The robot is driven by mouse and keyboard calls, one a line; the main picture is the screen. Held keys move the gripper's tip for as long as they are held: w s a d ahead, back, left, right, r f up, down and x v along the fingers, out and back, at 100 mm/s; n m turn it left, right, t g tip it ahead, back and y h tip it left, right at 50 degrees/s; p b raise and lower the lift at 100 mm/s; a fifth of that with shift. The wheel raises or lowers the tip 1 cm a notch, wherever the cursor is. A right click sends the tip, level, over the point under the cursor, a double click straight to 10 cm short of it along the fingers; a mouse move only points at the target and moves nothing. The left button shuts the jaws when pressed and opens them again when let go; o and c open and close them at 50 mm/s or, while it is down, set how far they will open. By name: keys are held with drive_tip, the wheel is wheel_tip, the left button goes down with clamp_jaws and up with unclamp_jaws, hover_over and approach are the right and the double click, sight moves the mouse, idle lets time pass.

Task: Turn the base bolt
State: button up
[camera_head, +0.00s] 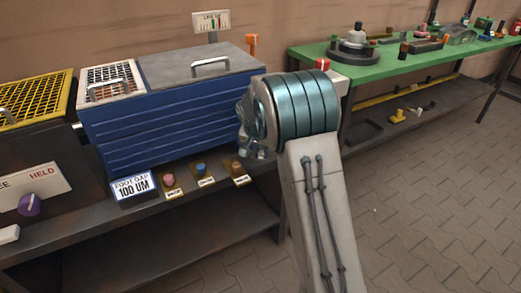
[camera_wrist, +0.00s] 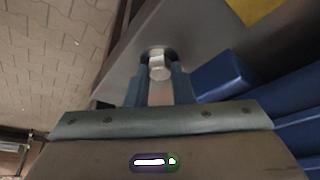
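A silver hex-headed bolt (camera_wrist: 159,66) shows in the wrist view, set in a dark round recess in a grey metal surface (camera_wrist: 192,32). My gripper (camera_wrist: 158,75) has its two blue-grey fingers on either side of the bolt head, close to it. I cannot tell whether they touch it. In the head view my gripper (camera_head: 250,140) is at the right end of the blue ribbed machine (camera_head: 165,125), low by its front corner. The bolt is hidden there.
Knobs (camera_head: 200,168) and a "FOOT GAP 100 UM" sign (camera_head: 134,186) line the bench's front edge (camera_head: 65,245). An orange-topped post (camera_head: 252,42) stands behind the machine. A green table (camera_head: 385,62) with parts stands right. The paved floor (camera_head: 430,200) is clear at right.

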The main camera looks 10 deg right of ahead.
clamp_jaws()
drive_tip(key=shift+a, duration=0.1)
drive_tip(key=n+p, duration=0.1)
drive_tip(key=n+y, duration=0.1)
drive_tip(key=shift+s+d+r+n+p, duration=0.1)
drive_tip(key=shift+d+n+p, duration=0.15)
drive_tip(key=shift+n+p, duration=0.15)
drive_tip(key=n+y+p, duration=0.1)
drive_tip(key=n, duration=0.1)
drive_tip(key=n+p, duration=0.2)
drive_tip(key=shift+d+r+y, duration=0.1)
drive_tip(key=shift+d+y, duration=0.05)
drive_tip(key=shift+y, duration=0.25)
drive_tip(key=n+p, duration=0.1)
drive_tip(key=n, duration=0.1)
drive_tip(key=n+y+p, duration=0.1)
drive_tip(key=n+p, duration=0.1)
drive_tip(key=n, duration=0.1)
drive_tip(key=shift+d+y+p, duration=0.1)
drive_tip(key=shift+y+p, duration=0.2)
drive_tip(key=n+g+y+p, duration=0.1)
drive_tip(key=n+p, duration=0.1)
drive_tip(key=n, duration=0.2)
drive_tip(key=shift+f, duration=0.2)
drive_tip(key=shift+n+p, duration=0.3)
